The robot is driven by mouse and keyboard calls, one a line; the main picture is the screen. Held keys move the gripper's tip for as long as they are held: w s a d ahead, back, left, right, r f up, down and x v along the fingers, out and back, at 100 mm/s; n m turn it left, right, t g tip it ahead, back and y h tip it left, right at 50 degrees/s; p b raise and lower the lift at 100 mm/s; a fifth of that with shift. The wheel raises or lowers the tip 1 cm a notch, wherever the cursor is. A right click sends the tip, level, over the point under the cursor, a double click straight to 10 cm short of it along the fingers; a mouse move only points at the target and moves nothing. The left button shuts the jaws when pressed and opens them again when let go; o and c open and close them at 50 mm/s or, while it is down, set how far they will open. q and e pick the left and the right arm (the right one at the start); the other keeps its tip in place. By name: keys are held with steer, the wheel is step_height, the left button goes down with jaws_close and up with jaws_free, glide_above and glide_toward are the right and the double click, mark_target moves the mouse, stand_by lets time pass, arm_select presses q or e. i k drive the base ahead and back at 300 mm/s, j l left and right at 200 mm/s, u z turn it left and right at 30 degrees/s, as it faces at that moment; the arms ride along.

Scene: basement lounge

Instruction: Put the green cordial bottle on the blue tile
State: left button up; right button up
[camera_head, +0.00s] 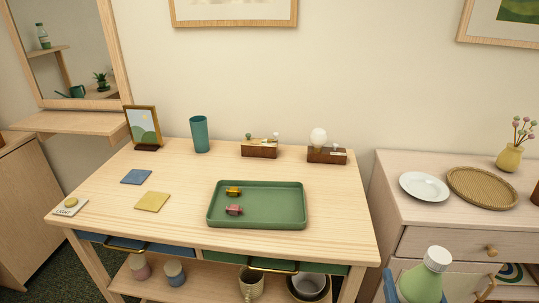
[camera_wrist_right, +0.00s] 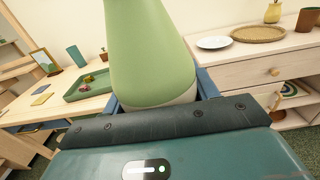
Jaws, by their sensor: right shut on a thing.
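The green cordial bottle (camera_head: 423,280) has a pale green body and a white cap. It is at the bottom right of the head view, in front of the drawer unit. My right gripper (camera_head: 414,291) is shut on it, with blue fingers at its sides. In the right wrist view the bottle (camera_wrist_right: 150,50) fills the middle, between the fingers; its top is out of frame. The blue tile (camera_head: 136,177) lies flat and bare at the left of the wooden table, far to the left of the bottle. My left gripper is not in view.
On the table (camera_head: 330,215) are a yellow tile (camera_head: 152,202), a green tray (camera_head: 258,222) with two small blocks, a picture frame (camera_head: 143,127), a teal cup (camera_head: 199,134) and two wooden boxes at the back. A plate (camera_head: 424,186) and woven tray (camera_head: 482,205) are on the drawer unit.

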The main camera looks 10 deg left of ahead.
mark_target(136, 176)
steer(key=i+j+u, duration=0.55)
steer(key=j, duration=0.25)
steer(key=i+j+u, duration=0.1)
steer(key=i+j, duration=0.35)
steer(key=j, duration=0.25)
steer(key=i+j+u, duration=0.1)
steer(key=i+j, duration=0.4)
steer(key=j, duration=0.15)
